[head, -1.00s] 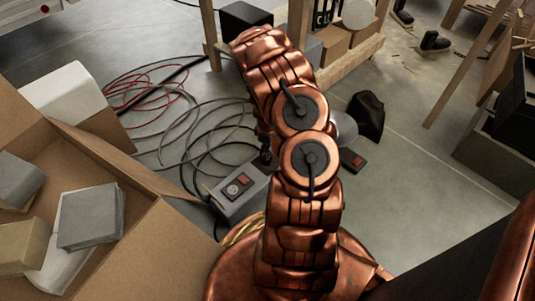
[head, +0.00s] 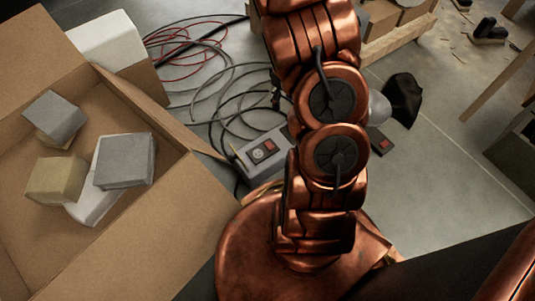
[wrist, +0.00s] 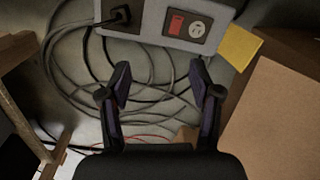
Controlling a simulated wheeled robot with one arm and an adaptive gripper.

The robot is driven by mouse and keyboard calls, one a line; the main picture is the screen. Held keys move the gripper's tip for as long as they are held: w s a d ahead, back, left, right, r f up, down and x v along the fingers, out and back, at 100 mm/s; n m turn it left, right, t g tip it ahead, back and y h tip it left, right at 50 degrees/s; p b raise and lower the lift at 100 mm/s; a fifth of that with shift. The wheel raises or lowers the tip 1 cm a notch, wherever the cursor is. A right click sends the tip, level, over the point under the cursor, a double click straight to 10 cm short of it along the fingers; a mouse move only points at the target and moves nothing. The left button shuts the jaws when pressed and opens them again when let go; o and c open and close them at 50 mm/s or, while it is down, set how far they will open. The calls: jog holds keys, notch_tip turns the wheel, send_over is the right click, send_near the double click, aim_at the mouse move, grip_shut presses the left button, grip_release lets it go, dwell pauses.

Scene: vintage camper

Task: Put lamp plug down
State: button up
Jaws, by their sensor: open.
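The lamp plug (wrist: 121,15) seems to be the black plug at the top of the wrist view, at a dark socket area on the left of a grey power box (wrist: 150,25). The box also shows in the head view (head: 246,165), partly behind my arm; the plug is hidden there. My gripper (wrist: 161,78) is open and empty, its fingertips apart and below the box in the wrist view. The fingers do not touch the plug. The box has a red switch (wrist: 177,24) and a free round socket (wrist: 197,29).
Loose black and grey cables (head: 232,92) and a red cable (head: 180,48) lie on the floor. An open cardboard box (head: 175,235) with several blocks stands at left. A black object (head: 402,100) lies right of my arm. Floor (head: 450,170) at right is clear.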

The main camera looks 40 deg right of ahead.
jog(key=s+a+r+m+g, duration=0.1)
jog(key=s+a+r, duration=0.4)
jog(key=a+r, duration=0.3)
jog(key=s+a+r+m, duration=0.1)
jog(key=s+a+r, duration=0.5)
jog(key=a, duration=0.4)
jog(key=s+a+r, duration=0.3)
jog(key=s, duration=0.3)
jog(key=s+a+r+g, duration=0.1)
jog(key=s+a+r, duration=0.2)
jog(key=s, duration=0.3)
jog(key=shift+s+a+m+g, duration=0.15)
jog(key=shift+a+m+g, duration=0.15)
jog(key=shift+m, duration=0.1)
